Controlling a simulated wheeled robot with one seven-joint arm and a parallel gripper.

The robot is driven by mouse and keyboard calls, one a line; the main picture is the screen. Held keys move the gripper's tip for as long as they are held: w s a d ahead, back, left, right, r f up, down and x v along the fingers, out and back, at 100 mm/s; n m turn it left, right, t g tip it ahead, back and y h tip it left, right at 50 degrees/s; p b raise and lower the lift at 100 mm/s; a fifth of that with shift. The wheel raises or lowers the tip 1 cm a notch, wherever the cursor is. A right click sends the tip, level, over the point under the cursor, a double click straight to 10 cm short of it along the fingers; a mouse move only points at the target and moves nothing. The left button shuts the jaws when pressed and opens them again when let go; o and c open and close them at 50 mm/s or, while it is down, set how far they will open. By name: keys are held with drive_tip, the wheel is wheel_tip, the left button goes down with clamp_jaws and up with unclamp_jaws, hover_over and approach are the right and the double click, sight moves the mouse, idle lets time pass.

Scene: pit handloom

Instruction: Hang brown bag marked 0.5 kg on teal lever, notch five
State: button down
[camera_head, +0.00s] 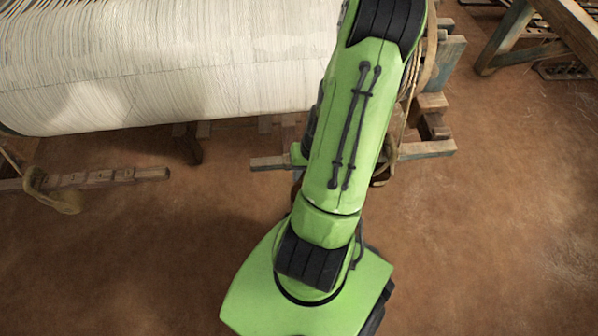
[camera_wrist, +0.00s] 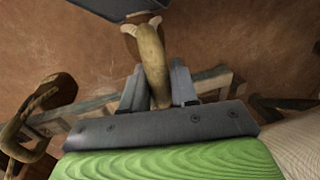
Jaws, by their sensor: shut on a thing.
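In the wrist view my gripper (camera_wrist: 157,72) is shut on a tan-brown piece (camera_wrist: 148,42), which looks like the neck of the brown bag. The rest of the bag and any weight mark are not readable. A notched wooden bar, probably the teal lever (camera_wrist: 215,82), runs behind the fingers. I cannot tell whether the held piece touches it. In the head view a bar with a teal tint (camera_head: 425,149) shows on both sides of my arm. My arm hides its middle, my gripper and the held piece. The notch numbers are not legible.
A wide roll of white warp threads (camera_head: 170,65) fills the upper left. A second notched bar (camera_head: 120,176) at left has a tan bag or loop (camera_head: 60,197) on it. Coiled brown rope (camera_wrist: 35,115) shows in the wrist view. Bare earthen floor (camera_head: 500,240) lies at right.

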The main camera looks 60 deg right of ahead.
drive_tip(key=shift+w+d+f, duration=0.2)
drive_tip(key=shift+w+d, duration=0.55)
drive_tip(key=shift+d, duration=0.1)
drive_tip(key=shift+w+d+f, duration=0.2)
drive_tip(key=shift+w+d, duration=0.5)
drive_tip(key=shift+d, duration=0.1)
drive_tip(key=shift+w+d+p, duration=0.45)
drive_tip(key=shift+w+d, duration=1.3)
drive_tip(key=shift+d, duration=0.25)
drive_tip(key=shift+f+b, duration=1)
drive_tip(key=shift+f, duration=0.25)
drive_tip(key=shift+a+f, duration=0.1)
drive_tip(key=shift+f, duration=0.1)
drive_tip(key=c, duration=0.8)
unclamp_jaws()
drive_tip(key=shift+s, duration=0.1)
